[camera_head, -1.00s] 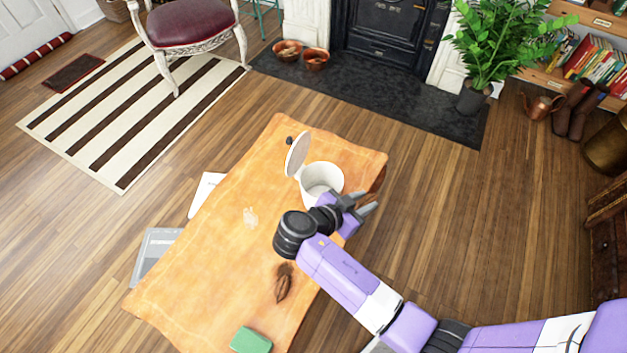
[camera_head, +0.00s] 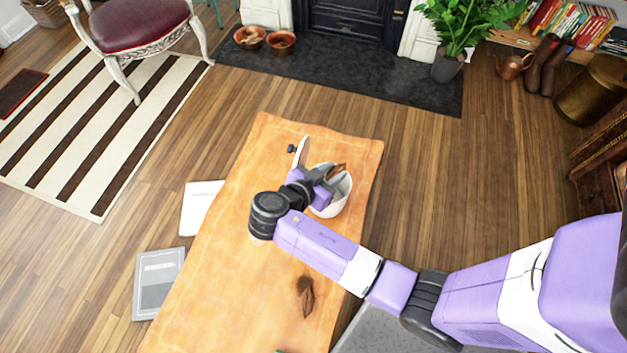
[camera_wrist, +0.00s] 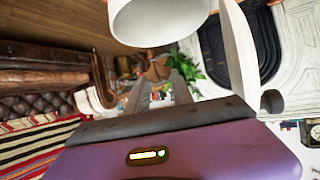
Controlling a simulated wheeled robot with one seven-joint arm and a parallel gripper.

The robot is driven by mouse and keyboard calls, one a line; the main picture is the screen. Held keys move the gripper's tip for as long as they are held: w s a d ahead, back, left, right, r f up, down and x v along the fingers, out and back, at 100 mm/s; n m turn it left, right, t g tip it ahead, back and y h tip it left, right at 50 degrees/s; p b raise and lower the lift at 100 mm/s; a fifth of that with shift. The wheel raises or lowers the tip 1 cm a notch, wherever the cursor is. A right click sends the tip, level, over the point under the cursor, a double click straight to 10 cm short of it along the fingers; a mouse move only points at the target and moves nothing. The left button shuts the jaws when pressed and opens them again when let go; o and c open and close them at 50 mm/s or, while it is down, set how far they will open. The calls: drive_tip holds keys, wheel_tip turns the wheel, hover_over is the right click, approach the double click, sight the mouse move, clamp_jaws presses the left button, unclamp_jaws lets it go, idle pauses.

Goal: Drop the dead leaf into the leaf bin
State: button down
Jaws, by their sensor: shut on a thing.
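The leaf bin (camera_head: 332,203) is a white round container on the orange-covered table, its pale lid (camera_head: 302,152) standing open on the left side. My gripper (camera_head: 331,176) is over the bin's mouth and hides part of it. It is shut on the dead leaf (camera_head: 340,168), a small brown piece showing at the fingertips. The wrist view shows the grey fingers with a brown shape between their tips, which looks like the leaf (camera_wrist: 158,68). The white bin (camera_wrist: 160,22) shows at the top there. I cannot tell the leaf's exact height over the rim.
A brown dried object (camera_head: 306,296) lies on the table (camera_head: 225,290) nearer me. A small dark object (camera_head: 291,149) sits by the lid. A grey book (camera_head: 158,284) and a white sheet (camera_head: 200,207) lie left of the table. The table's left middle is clear.

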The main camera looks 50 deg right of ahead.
wheel_tip(320, 180, down, 6)
drive_tip(key=b, duration=0.4)
drive_tip(key=shift+r, duration=0.15)
drive_tip(key=c, duration=1)
unclamp_jaws()
drive_tip(key=shift+c, duration=0.2)
drive_tip(key=v, duration=0.7)
drive_tip(key=shift+a+r, duration=0.15)
drive_tip(key=shift+a, duration=0.25)
